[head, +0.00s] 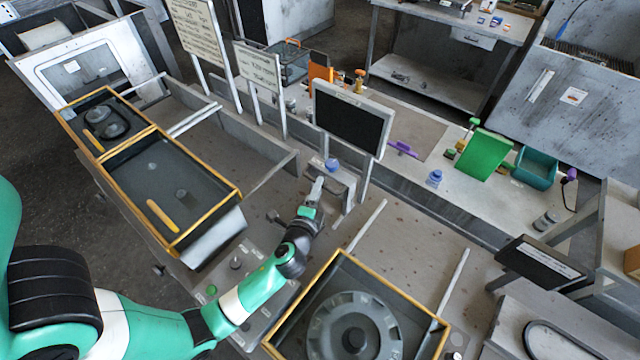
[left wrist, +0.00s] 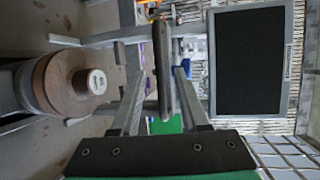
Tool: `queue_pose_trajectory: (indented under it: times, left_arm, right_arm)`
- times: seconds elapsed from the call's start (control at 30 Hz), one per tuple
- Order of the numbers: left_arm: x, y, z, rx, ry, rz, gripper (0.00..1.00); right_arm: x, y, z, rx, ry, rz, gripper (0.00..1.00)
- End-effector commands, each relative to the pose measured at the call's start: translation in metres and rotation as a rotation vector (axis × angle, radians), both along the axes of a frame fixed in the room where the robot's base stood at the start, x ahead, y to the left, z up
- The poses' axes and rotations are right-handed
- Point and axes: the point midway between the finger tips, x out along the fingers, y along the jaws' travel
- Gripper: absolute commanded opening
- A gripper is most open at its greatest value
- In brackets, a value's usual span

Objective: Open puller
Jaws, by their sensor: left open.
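My left gripper (head: 316,188) reaches in from the lower left to a small grey device (head: 343,183) on the bench, below a black screen. In the left wrist view, my open fingers (left wrist: 159,78) stand on either side of a dark upright bar (left wrist: 162,70) with rounded ends, which looks like a handle. I see gaps between it and the fingers, and cannot tell its depth relative to the fingertips. A round brown and grey part with a pale hub (left wrist: 80,82) is left of the fingers. I cannot tell which part is the puller. My right gripper is not in view.
A black screen (head: 350,117) stands behind the gripper and shows right of the fingers in the wrist view (left wrist: 249,62). Yellow-rimmed trays stand at left (head: 205,222) and in front (head: 430,345). A blue item (head: 332,165) is close by.

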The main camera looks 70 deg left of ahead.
Motion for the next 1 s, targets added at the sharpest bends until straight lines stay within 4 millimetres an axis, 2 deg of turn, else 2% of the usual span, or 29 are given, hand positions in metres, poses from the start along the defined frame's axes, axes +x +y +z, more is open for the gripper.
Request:
queue_pose_trajectory:
  times: [0.1, 0.2, 0.47, 0.57, 0.73, 1.0]
  left_arm:
    - [0.012, 0.015, -0.004, 0.002, 0.000, 0.002, 0.45]
    - [0.017, 0.021, -0.005, 0.001, 0.001, 0.001, 0.45]
    - [0.018, 0.022, -0.005, 0.000, 0.001, -0.001, 0.45]
    - [0.018, 0.022, -0.005, 0.000, 0.001, -0.001, 0.30]
    - [0.018, 0.022, -0.005, 0.000, 0.001, -0.001, 0.00]
    - [0.018, 0.022, -0.005, 0.001, 0.000, -0.001, 0.00]
  right_arm:
    - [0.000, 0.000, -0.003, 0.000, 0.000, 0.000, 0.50]
    - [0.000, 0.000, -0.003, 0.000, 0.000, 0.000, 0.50]
    - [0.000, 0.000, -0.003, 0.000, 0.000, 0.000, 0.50]
    - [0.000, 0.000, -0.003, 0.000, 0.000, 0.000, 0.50]
    - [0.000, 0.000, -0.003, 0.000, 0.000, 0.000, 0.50]
    - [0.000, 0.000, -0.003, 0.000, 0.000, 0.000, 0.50]
